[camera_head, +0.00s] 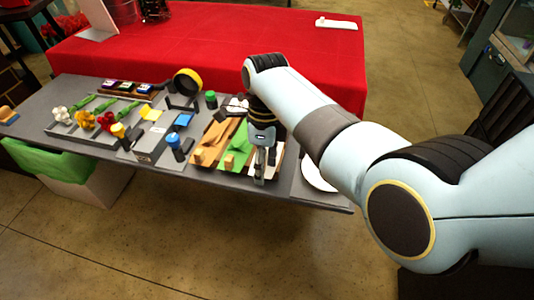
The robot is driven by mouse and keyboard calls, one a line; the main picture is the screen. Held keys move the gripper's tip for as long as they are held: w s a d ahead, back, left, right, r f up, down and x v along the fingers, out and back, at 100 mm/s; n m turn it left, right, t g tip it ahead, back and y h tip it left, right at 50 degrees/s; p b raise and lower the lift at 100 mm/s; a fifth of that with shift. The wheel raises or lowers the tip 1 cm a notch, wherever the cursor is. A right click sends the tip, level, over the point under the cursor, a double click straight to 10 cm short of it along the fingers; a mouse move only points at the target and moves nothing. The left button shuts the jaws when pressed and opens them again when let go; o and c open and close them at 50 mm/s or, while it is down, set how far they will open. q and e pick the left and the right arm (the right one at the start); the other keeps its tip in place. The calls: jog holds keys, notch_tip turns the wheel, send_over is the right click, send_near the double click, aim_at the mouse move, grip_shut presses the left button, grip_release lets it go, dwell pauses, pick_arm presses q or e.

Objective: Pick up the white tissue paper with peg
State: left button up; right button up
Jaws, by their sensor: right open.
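The white tissue paper (279,155) lies at the right end of a row of sheets on the grey table, beside a green sheet and a brown sheet. My right gripper (264,168) points down over it with its fingers apart. The gripper covers much of the white paper, and I cannot make out its peg clearly. I cannot tell whether the fingers touch the paper. My left gripper is not in view.
The green sheet (237,146) and brown sheet (215,142) lie close on the left, with pegs on them. A white round plate (318,175) is to the right. Flowers, a yellow tape roll (187,82) and a blue-topped bottle (174,142) stand further left. A red-covered table (200,45) is behind.

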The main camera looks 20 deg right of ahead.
grip_shut()
dwell(0.3)
